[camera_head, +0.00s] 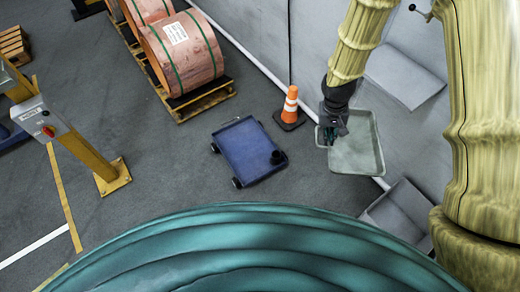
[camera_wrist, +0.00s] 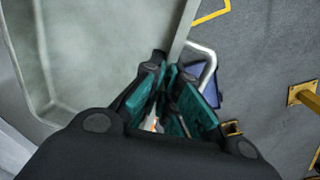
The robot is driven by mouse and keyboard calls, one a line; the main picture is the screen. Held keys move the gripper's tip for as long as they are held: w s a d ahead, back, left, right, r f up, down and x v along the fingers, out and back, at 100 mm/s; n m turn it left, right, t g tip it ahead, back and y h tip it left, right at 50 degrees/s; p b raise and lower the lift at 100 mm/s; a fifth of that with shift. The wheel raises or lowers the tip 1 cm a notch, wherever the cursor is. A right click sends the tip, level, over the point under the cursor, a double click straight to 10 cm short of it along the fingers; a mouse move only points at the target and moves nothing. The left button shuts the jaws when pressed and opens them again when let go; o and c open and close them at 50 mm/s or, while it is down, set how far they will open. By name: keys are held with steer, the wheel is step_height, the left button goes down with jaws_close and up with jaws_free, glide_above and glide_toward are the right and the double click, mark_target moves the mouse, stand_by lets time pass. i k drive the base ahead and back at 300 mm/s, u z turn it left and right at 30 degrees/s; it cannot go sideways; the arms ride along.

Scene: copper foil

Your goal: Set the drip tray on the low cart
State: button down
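The drip tray (camera_head: 357,150) is a shallow grey-green pan at the right in the head view. The tray appears held up above the floor, right of the low cart. The low cart (camera_head: 243,147) is blue, with dark wheels, on the floor mid-view; a blue part shows behind the handle in the wrist view.
An orange cone (camera_head: 290,106) stands between cart and tray. Copper coils (camera_head: 180,52) rest on a pallet behind. A yellow post (camera_head: 85,150) is at left.

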mark_target(238, 146)
steer(key=z, duration=0.15)
steer(key=k, duration=0.3)
steer(key=u, duration=1.1)
steer(key=i, duration=1.35)
steer(key=z, duration=0.25)
